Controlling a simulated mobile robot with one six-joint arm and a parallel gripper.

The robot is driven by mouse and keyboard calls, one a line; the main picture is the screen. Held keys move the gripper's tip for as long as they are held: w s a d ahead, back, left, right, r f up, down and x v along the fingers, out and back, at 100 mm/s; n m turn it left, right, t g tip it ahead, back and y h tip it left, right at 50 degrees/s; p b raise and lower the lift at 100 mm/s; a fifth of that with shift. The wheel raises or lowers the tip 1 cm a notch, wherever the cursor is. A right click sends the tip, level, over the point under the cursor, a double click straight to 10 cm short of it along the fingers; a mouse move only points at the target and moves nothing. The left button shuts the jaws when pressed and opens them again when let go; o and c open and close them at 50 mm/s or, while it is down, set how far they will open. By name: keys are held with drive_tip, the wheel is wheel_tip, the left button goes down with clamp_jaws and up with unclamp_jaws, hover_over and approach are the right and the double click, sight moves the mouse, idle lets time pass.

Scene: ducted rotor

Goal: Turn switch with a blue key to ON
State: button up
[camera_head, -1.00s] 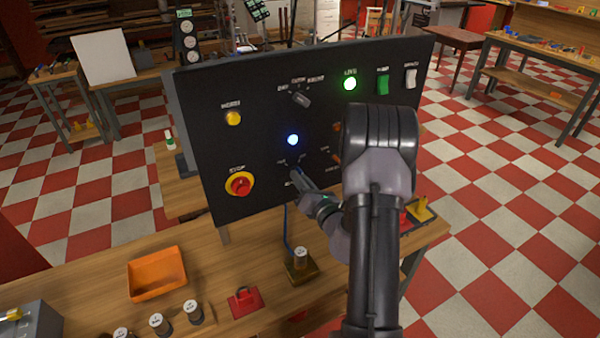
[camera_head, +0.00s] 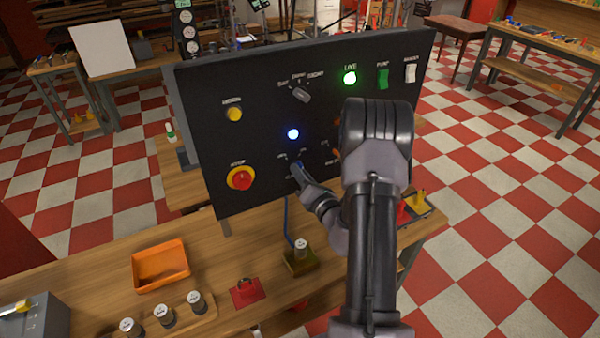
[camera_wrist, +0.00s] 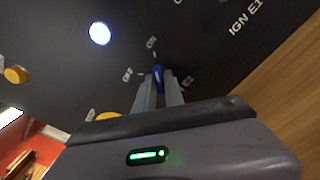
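The black control panel (camera_head: 225,160) stands upright on the bench. The blue key (camera_head: 299,166) is in its switch low on the panel, below a lit blue-white lamp (camera_head: 293,134). In the wrist view the blue key (camera_wrist: 158,79) sits between the two grey fingers of my gripper (camera_wrist: 160,90), which look closed on it. The key's visible edge points roughly toward the ON label (camera_wrist: 151,42); another label (camera_wrist: 127,74) lies to its left. In the head view my gripper (camera_head: 296,174) is at the switch, and my wrist partly hides it.
A red stop button (camera_head: 241,179) and a yellow button (camera_head: 234,114) are on the panel's left. An orange tray (camera_head: 160,266), a red padlock-like piece (camera_head: 246,291) and several metal cylinders sit on the bench below.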

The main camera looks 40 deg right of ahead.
drive_tip(key=o, duration=0.3)
drive_tip(key=shift+s, duration=0.1)
drive_tip(key=v, duration=1.7)
drive_tip(key=shift+a+p, duration=0.15)
drive_tip(key=shift+p, duration=0.2)
drive_tip(key=shift+r, duration=0.1)
